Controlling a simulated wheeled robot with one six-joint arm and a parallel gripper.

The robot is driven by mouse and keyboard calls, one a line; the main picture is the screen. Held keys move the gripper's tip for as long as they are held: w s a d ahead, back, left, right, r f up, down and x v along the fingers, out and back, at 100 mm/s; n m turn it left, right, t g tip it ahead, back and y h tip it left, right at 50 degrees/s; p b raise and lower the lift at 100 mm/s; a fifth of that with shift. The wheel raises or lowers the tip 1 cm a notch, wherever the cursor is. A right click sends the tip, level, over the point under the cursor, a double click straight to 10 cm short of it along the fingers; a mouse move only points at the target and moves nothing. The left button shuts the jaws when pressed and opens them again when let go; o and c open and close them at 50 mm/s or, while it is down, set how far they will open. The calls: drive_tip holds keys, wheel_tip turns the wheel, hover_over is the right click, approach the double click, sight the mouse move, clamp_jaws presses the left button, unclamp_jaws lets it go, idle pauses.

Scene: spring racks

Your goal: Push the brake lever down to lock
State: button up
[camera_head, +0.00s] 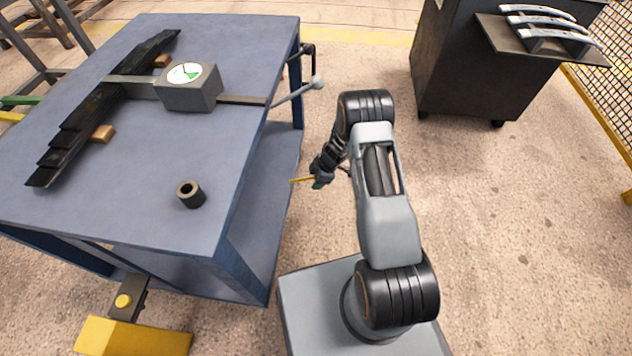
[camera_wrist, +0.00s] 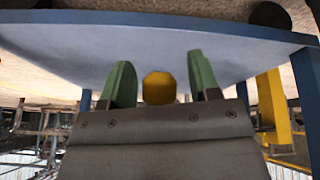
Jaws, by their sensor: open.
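A thin yellow bar (camera_head: 301,180) shows at the tip of my gripper (camera_head: 318,180), beside the right side of the blue bench. It looks like the brake lever, but its mounting is hidden. In the wrist view a yellow rounded end (camera_wrist: 159,88) shows between the two green fingers of my gripper (camera_wrist: 160,84). The fingers are apart and open, with gaps on both sides of it. I cannot tell whether any finger touches it. A grey lever with a ball end (camera_head: 317,83) also sticks out from the bench's right side, above and apart from my gripper.
The blue bench (camera_head: 90,215) carries a dark leaf spring (camera_head: 80,130), a gauge box (camera_head: 190,92) and a dark ring (camera_head: 190,193). A yellow pedal-like block (camera_head: 135,338) stands at its near end. A dark cabinet (camera_head: 455,70) is at the back right. Floor is clear right of my arm.

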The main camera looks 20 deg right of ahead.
drive_tip(key=shift+a+f, duration=0.15)
drive_tip(key=shift+f, duration=0.2)
clamp_jaws()
idle(0.4)
